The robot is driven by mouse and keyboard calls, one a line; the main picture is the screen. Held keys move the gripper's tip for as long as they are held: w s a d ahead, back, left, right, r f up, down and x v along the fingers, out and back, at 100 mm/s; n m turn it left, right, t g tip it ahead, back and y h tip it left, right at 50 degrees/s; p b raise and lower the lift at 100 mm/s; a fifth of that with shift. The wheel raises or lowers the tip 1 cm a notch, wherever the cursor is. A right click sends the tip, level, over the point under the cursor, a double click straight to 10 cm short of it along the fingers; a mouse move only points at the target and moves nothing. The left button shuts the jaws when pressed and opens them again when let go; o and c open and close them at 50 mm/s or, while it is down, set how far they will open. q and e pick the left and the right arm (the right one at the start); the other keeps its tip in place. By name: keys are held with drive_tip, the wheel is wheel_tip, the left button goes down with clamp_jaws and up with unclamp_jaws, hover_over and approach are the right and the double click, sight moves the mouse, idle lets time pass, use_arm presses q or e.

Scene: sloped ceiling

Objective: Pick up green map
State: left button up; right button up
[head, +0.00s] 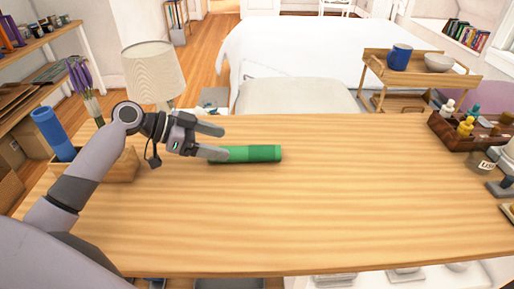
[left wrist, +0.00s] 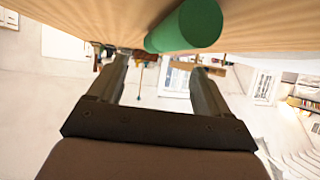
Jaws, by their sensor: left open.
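The green map (head: 252,153) is a rolled green tube lying on its side on the wooden table (head: 330,220), left of the middle. Its left end is partly hidden behind my gripper in the head view. My left gripper (head: 222,142) is open and empty at the map's left end, with one finger overlapping that end in the picture. In the left wrist view the map (left wrist: 190,28) shows its round end, lying on the table top near the tips of the open fingers (left wrist: 160,66). I cannot tell whether they touch. My right gripper is in neither view.
A blue roll (head: 51,134) stands in a wooden box (head: 123,167) at the table's left, near a lamp (head: 152,72) and purple flowers (head: 78,77). A dark wooden organizer (head: 448,135) with bottles sits at the right. The table's middle and front are clear.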

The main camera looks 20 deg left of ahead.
sight(237, 149)
use_arm(q)
drive_tip(key=shift+w+d+f, duration=0.1)
drive_tip(key=shift+d+f, duration=0.15)
drive_tip(key=shift+f, duration=0.3)
drive_tip(key=x, duration=0.2)
drive_tip(key=p+x, duration=0.1)
drive_tip(key=x, duration=0.2)
drive_tip(key=shift+w+f+p, duration=0.3)
drive_tip(key=shift+w, duration=0.25)
drive_tip(key=c, duration=1.2)
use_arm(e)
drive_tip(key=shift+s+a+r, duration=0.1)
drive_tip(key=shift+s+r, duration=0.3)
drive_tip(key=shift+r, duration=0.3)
